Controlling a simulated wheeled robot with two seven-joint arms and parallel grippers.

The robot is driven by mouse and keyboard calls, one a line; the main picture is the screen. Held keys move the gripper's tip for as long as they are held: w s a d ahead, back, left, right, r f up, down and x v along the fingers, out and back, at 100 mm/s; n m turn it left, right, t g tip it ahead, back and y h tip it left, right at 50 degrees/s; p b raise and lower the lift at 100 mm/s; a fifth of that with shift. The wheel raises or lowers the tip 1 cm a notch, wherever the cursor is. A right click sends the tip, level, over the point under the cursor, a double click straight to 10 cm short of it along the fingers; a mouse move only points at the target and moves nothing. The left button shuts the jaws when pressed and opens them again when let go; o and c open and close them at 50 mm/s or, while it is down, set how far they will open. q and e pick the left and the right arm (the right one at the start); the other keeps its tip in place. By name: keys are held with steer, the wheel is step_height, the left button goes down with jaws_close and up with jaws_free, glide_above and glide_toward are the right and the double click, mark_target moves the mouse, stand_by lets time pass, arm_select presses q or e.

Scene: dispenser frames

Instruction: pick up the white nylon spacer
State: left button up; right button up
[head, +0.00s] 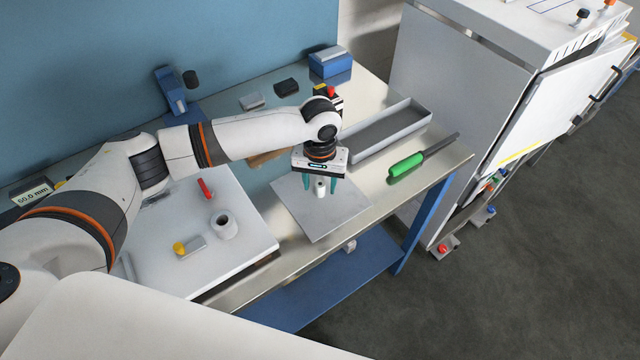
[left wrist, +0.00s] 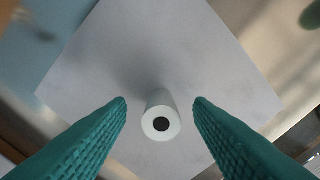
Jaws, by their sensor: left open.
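The white nylon spacer (head: 320,189) stands upright on a grey square plate (head: 345,215) on the metal bench. In the left wrist view the spacer (left wrist: 160,118) is a small white cylinder with a dark hole in its top, between my two teal fingers. My left gripper (head: 320,188) points down over the plate with its fingers on either side of the spacer. In the left wrist view the gripper (left wrist: 160,105) is open, with a gap between each fingertip and the spacer. My right gripper is not in view.
A grey open tray (head: 385,132) lies behind the plate. A green-handled tool (head: 408,165) lies to the right, near the bench edge. On the left, a white slab (head: 215,255) bears a larger white hollow cylinder (head: 224,228), a yellow-tipped item (head: 186,247) and a red item (head: 205,188).

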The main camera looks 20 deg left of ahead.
arm_select(q)
steer(key=shift+f, duration=0.55)
jaws_close()
